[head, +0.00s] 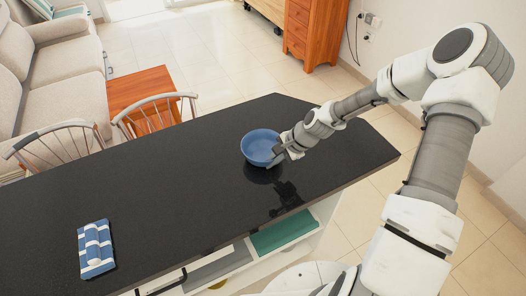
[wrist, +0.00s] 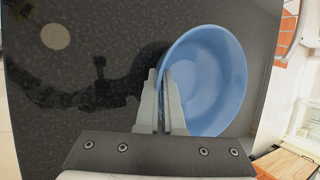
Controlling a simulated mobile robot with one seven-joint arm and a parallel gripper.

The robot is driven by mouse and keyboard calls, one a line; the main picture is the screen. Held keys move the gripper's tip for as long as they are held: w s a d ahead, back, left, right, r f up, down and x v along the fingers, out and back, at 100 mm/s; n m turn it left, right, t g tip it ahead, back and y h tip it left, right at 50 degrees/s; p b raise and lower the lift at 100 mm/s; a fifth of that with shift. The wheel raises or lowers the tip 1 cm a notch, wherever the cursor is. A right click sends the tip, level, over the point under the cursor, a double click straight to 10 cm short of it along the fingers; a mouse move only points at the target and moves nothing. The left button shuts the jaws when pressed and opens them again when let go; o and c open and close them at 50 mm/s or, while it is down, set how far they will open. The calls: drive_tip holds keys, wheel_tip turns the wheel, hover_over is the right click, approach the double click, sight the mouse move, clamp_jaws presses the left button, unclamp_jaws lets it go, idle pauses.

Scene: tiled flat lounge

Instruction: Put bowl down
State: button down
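A round blue bowl (head: 261,146) is at the far right part of the black countertop (head: 185,180), upright or nearly so. My gripper (head: 279,155) holds it by the right side of its rim. In the wrist view, the two grey fingers of my gripper (wrist: 162,95) are closed together with the rim of the bowl (wrist: 210,80) between them. The bowl looks empty. A dark reflection shows just below it on the glossy top; I cannot tell whether its base touches the surface.
A folded blue-and-white striped cloth (head: 96,248) lies at the near left of the countertop. The middle of the top is clear. Two chairs (head: 155,115) stand along the far side, with a sofa (head: 60,75) and a wooden cabinet (head: 312,32) beyond.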

idle(0.4)
drive_tip(key=shift+r, duration=0.8)
wheel_tip(320, 180, up, 3)
drive_tip(key=shift+f, duration=0.15)
drive_tip(key=s+d+r, duration=0.6)
drive_tip(key=s+d, duration=0.1)
drive_tip(key=d, duration=0.2)
drive_tip(key=shift+s+r+p, duration=0.2)
drive_tip(key=shift+r+p, duration=0.1)
drive_tip(key=shift+r, duration=0.1)
